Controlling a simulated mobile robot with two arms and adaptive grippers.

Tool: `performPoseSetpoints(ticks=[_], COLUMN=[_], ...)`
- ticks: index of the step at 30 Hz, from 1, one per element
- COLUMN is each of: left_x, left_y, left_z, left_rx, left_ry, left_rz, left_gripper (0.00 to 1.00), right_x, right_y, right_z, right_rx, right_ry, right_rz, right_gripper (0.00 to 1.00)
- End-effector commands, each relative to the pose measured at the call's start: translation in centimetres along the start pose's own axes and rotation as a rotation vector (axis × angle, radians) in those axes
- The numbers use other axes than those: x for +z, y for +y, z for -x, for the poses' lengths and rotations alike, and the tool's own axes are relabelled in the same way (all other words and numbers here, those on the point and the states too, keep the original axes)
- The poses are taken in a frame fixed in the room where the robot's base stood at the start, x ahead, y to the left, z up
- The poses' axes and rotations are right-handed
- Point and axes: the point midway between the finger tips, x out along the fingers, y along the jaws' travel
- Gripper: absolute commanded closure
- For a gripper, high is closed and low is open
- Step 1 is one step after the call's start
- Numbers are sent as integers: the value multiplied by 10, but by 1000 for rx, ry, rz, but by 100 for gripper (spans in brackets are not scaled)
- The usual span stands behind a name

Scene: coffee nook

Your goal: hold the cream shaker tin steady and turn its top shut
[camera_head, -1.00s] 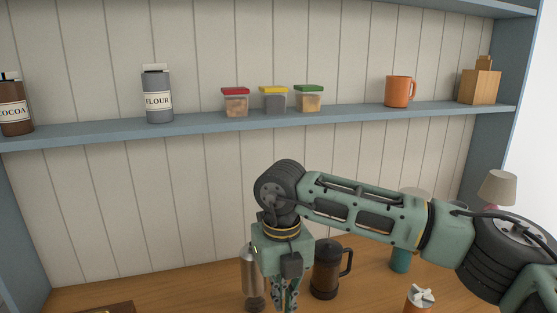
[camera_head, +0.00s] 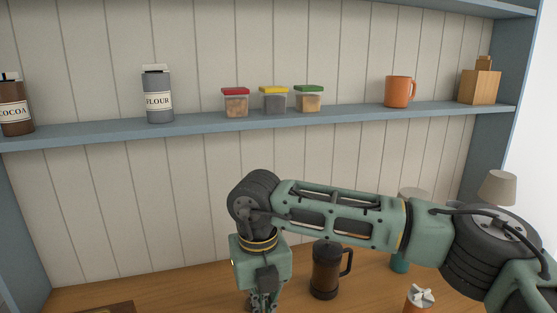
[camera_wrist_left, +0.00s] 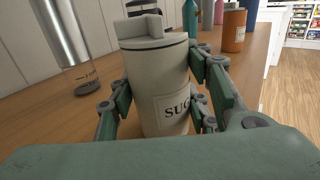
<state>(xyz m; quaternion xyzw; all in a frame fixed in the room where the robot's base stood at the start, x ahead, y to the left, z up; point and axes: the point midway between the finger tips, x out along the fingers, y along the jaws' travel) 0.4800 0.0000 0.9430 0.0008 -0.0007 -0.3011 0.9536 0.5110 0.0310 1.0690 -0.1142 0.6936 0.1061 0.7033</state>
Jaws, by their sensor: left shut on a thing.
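The cream shaker tin (camera_wrist_left: 160,85) stands upright in the left wrist view, with a label whose visible letters read "SUG". Its top (camera_wrist_left: 150,32) is a pale cap with a raised ridge; I cannot tell whether it is fully shut. My left gripper (camera_wrist_left: 160,108) has its fingers on both sides of the tin and is shut on it. In the head view neither the tin nor the left arm shows. My right gripper (camera_head: 263,302) points down at the bottom edge of the head view, its fingertips cut off. I cannot see whether it holds anything.
A dark press jug (camera_head: 326,272) stands right of the right gripper. An orange tin with a pale top (camera_head: 419,300) is further right. A metal cylinder (camera_wrist_left: 68,35) stands left of the cream tin. The shelf (camera_head: 340,115) above carries jars, small boxes and a mug.

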Motion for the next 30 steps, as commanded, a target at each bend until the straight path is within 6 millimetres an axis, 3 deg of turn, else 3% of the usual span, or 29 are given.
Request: performPoseSetpoints(ticks=[3, 10, 30], left_x=[-3, -3, -2], left_y=[-1, -1, -4], left_z=[0, 0, 0], left_rx=[-3, -3, -8], left_ry=[6, 6, 3], left_rz=[2, 2, -1], left_gripper=[85, 85, 85], right_x=[-1, 0, -3], right_y=[0, 0, 1], right_z=[-17, -35, -44], right_rx=[-1, -1, 1], right_ry=[2, 0, 5], right_rz=[1, 1, 3], right_gripper=[100, 100, 100])
